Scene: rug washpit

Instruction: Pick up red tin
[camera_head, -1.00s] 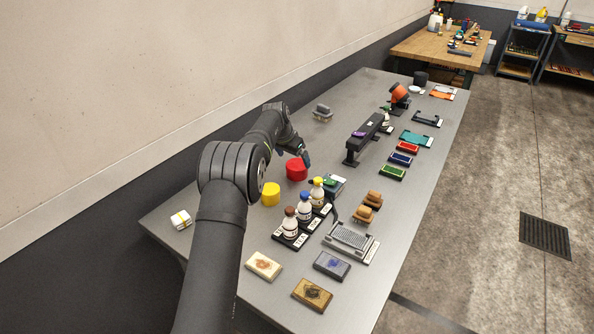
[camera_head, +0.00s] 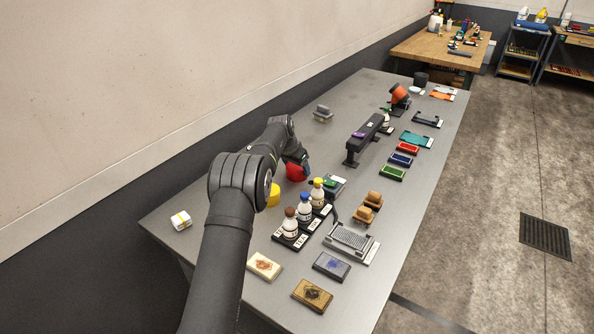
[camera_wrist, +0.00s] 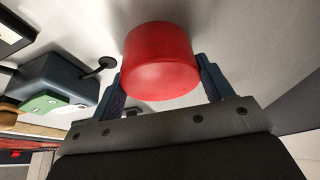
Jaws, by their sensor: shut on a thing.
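The red tin (camera_head: 293,173) is a short round can on the metal table, partly hidden behind my arm in the head view. In the wrist view the red tin (camera_wrist: 160,62) sits between the two dark blue fingers of my gripper (camera_wrist: 162,82), one on each side and against it. My gripper (camera_head: 303,166) is shut on the tin. Whether the tin touches the table or is slightly raised, I cannot tell.
A yellow tin (camera_head: 273,196) stands just in front, partly behind my arm. A dark scale-like box (camera_head: 333,186) and several capped bottles (camera_head: 304,207) stand close to the right. A grey brush-like block (camera_head: 322,113) lies farther back. The table's left rear area is clear.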

